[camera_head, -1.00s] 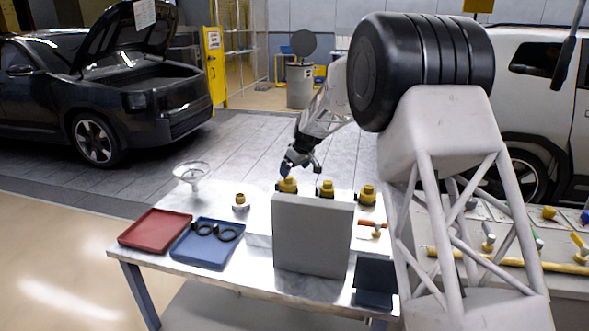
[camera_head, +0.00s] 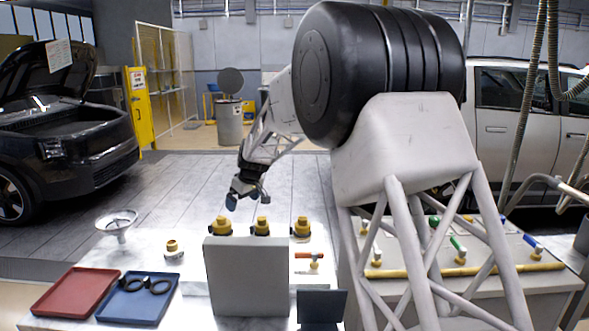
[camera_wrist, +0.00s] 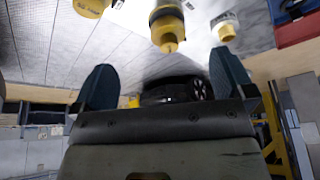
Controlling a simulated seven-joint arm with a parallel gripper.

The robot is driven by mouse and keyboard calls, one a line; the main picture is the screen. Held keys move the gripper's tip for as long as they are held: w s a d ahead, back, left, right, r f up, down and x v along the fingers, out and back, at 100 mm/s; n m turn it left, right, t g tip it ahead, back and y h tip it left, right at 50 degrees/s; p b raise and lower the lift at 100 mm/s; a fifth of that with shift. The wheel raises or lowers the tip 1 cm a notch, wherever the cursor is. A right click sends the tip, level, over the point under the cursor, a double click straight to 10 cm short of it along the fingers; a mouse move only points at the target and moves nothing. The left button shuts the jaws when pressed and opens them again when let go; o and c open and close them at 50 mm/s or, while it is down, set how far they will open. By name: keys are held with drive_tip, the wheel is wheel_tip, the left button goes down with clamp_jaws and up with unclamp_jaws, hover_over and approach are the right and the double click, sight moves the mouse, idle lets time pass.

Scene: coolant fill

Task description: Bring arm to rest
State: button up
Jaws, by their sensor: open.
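My gripper (camera_head: 243,199) is raised above the back of the metal table, clear of everything below it. In the wrist view its two dark fingers (camera_wrist: 160,88) stand wide apart with nothing between them. Several yellow-capped necks stand behind the grey upright panel (camera_head: 246,278): a left yellow cap (camera_head: 220,226), a middle yellow cap (camera_head: 262,226) and a right yellow cap (camera_head: 301,227). A yellow cap (camera_wrist: 167,28) also shows in the wrist view, apart from the fingers.
A clear funnel (camera_head: 117,222) stands at the back left. A small brass fitting (camera_head: 173,249) is near it. A red tray (camera_head: 58,300) and a blue tray (camera_head: 133,308) with black rings (camera_head: 157,286) lie at front left. An orange-handled valve (camera_head: 310,256) is right of the panel.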

drive_tip(key=s+d+r+m+h, duration=0.1)
drive_tip(key=s+d+r+m, duration=0.35)
drive_tip(key=s+d, duration=0.85)
drive_tip(key=s+d+r+m+h, duration=0.1)
drive_tip(key=s+d+r, duration=0.6)
drive_tip(key=s+d, duration=0.55)
drive_tip(key=s+d+f+m, duration=0.1)
drive_tip(key=s+d+f, duration=0.1)
drive_tip(key=s, duration=0.8)
drive_tip(key=s+d+f+m+h, duration=0.1)
drive_tip(key=s+d, duration=0.4)
drive_tip(key=s, duration=0.6)
drive_tip(key=s+d+f+m, duration=0.3)
drive_tip(key=s+d, duration=0.1)
drive_tip(key=s, duration=0.7)
drive_tip(key=shift+s+f, duration=0.25)
drive_tip(key=shift+f, duration=0.05)
drive_tip(key=shift+h, duration=0.3)
